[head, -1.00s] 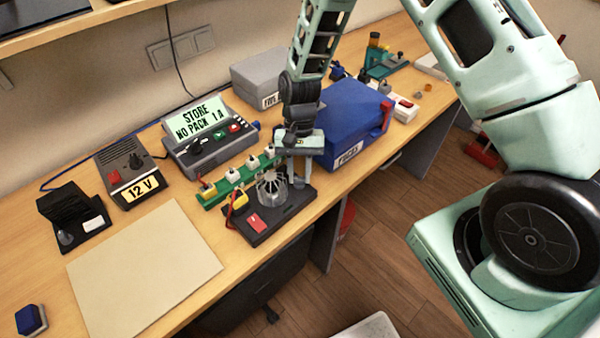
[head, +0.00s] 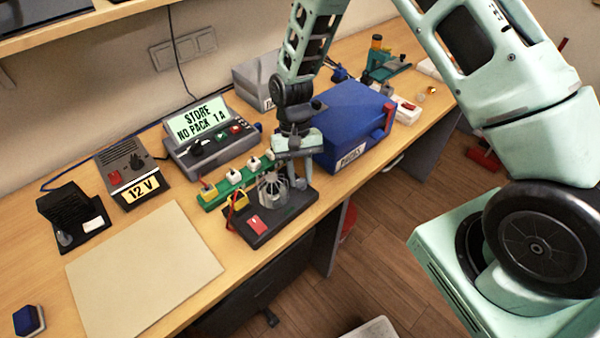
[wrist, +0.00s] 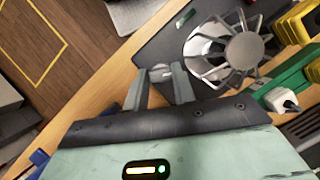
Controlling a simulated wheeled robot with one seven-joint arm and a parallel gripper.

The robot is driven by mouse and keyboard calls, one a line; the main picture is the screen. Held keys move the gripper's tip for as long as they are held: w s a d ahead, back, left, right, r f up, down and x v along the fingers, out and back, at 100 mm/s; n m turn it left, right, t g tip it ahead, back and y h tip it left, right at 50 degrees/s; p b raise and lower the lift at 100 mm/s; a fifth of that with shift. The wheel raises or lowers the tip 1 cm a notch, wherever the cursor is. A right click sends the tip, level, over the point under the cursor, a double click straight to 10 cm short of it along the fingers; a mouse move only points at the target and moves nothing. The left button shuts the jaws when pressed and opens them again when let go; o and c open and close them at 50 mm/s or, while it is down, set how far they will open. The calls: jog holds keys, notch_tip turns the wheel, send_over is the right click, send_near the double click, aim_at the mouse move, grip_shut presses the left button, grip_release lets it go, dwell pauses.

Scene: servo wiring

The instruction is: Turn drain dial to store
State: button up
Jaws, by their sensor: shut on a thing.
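In the head view my gripper (head: 295,170) stands at the base's far right, and the fingers hide most of the knob. The dial's marking cannot be read.
A charger (head: 210,140) shows "STORE NO PACK 1A". A green strip (head: 238,181) with several plugs lies close behind the base. A blue box (head: 345,125) stands close right of my gripper. A 12 V supply (head: 133,172) and a bare tan mat (head: 145,265) lie left.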

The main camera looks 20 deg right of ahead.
jog(key=o, duration=1)
